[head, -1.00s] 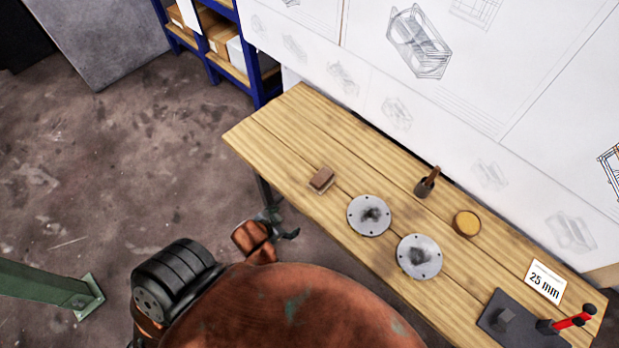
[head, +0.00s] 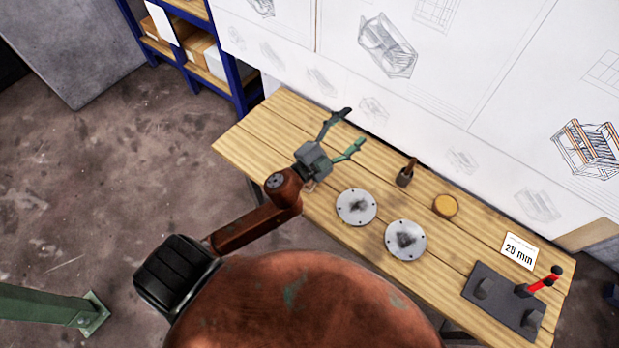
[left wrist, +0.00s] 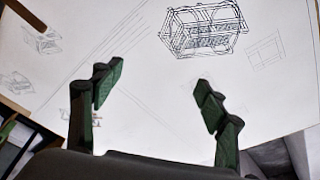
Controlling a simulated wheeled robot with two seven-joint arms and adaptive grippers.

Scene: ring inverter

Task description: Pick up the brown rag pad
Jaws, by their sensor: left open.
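My left gripper (head: 341,131) is open and empty, held over the left part of the wooden bench in the head view. Its two green fingers (left wrist: 158,98) show spread apart in the left wrist view, with only the white wall of drawings behind them. The brown rag pad does not show now in either view; the left gripper and wrist cover the part of the bench where a small brown block lay in the earlier head frame. My right gripper is not in view.
A blue shelf (head: 233,75) stands behind left.

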